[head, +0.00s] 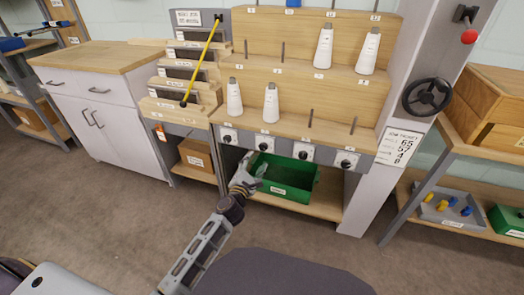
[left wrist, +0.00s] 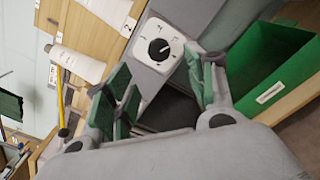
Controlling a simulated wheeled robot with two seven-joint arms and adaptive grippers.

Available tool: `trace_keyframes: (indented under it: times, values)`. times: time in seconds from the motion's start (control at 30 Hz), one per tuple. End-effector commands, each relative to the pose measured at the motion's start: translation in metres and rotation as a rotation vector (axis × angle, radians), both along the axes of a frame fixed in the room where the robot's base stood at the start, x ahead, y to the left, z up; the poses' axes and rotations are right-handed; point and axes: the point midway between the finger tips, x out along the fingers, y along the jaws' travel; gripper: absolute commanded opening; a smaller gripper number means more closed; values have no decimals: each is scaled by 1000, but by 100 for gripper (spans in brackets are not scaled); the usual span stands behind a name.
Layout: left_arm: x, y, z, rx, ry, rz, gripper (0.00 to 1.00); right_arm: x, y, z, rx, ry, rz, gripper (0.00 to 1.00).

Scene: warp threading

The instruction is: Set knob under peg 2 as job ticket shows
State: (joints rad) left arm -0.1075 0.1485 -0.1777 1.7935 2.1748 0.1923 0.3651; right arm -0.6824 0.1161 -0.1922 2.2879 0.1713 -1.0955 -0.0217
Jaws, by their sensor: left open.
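A row of black knobs on white square plates runs along the rack's front rail. The knob second from left (head: 265,143) is below a white cone (head: 270,103); peg labels are too small to read surely. My left gripper (head: 256,168) is open and empty, just below and in front of this knob. In the left wrist view, one knob (left wrist: 158,48) on its dial plate lies beyond the open fingertips (left wrist: 158,82), apart from them. Its setting is unclear. The job ticket (head: 403,145) hangs on the right post, with large figures I cannot read surely. My right gripper is not in view.
A green bin (head: 285,190) stands on the low shelf under the knobs, close to my left gripper; it also shows in the left wrist view (left wrist: 258,85). A black handwheel (head: 428,96) is on the right post. A yellow rod (head: 202,62) leans over the left holders.

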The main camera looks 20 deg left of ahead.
Motion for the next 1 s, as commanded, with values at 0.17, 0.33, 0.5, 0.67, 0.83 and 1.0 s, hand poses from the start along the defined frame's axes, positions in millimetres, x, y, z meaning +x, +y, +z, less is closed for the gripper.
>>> trace_keyframes:
  times: [0.17, 0.33, 0.5, 0.67, 0.83, 1.0]
  values:
    - [14, 0, 0, 1, 0, 1, 55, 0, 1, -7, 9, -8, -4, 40]
    - [27, 0, -1, 1, -1, 1, 55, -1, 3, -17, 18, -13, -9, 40]
    - [40, -1, 0, 0, -1, -1, 55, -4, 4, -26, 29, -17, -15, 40]
    - [52, -2, 0, 0, -1, -1, 55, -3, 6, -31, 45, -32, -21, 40]
    - [65, -2, 0, 0, -1, 1, 55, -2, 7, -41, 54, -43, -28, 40]
    - [78, -2, -1, 0, 0, 0, 55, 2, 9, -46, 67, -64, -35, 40]
